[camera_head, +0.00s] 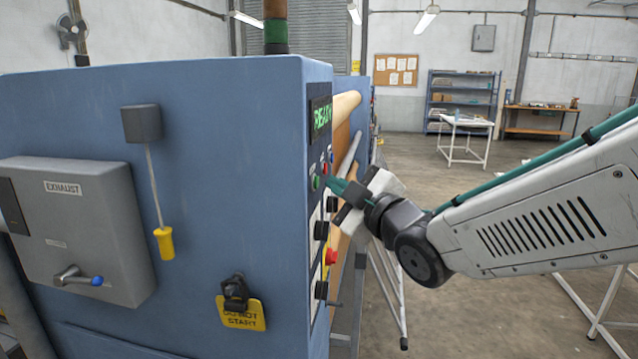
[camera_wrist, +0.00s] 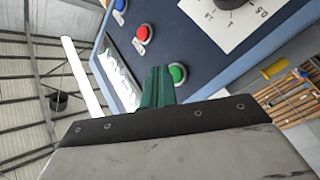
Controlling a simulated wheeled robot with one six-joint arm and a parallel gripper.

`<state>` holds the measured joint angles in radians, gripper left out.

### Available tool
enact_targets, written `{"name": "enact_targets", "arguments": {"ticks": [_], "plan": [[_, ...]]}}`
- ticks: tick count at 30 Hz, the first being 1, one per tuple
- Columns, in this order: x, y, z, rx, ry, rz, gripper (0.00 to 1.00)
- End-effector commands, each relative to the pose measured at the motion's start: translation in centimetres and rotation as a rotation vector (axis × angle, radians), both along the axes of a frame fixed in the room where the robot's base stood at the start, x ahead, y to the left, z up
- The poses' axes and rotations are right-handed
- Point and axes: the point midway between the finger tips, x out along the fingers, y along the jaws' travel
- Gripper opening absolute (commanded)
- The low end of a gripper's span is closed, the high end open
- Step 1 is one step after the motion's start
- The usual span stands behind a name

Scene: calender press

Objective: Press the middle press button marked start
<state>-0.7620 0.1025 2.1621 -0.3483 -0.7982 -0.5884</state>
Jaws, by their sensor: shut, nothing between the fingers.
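The press panel (camera_head: 320,150) is on the narrow side of the blue machine cabinet. It carries a green button (camera_head: 316,182), a red button (camera_head: 324,167) and a blue button (camera_head: 331,156) in a row. The wrist view shows the green button (camera_wrist: 178,73), the red middle button (camera_wrist: 142,33) and the blue button (camera_wrist: 119,5) at the top edge. I cannot read any start label. My gripper (camera_head: 335,185) is shut and empty, its teal fingers (camera_wrist: 158,85) close beside the green button. I cannot tell whether they touch the panel.
A lit READY display (camera_head: 322,117) is above the buttons. Black knobs (camera_head: 321,230) and a red knob on yellow (camera_head: 331,256) are below. A yellow DO NOT START tag (camera_head: 241,314) and an exhaust box (camera_head: 80,225) are on the cabinet face.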

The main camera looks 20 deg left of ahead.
Motion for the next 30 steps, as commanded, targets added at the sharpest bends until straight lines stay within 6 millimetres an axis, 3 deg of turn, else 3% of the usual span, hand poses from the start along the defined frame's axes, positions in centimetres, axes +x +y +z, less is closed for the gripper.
{"name": "enact_targets", "arguments": {"ticks": [30], "plan": [[-0.27,1.11,0.01,0.0,0.0,0.0,0.0]]}}
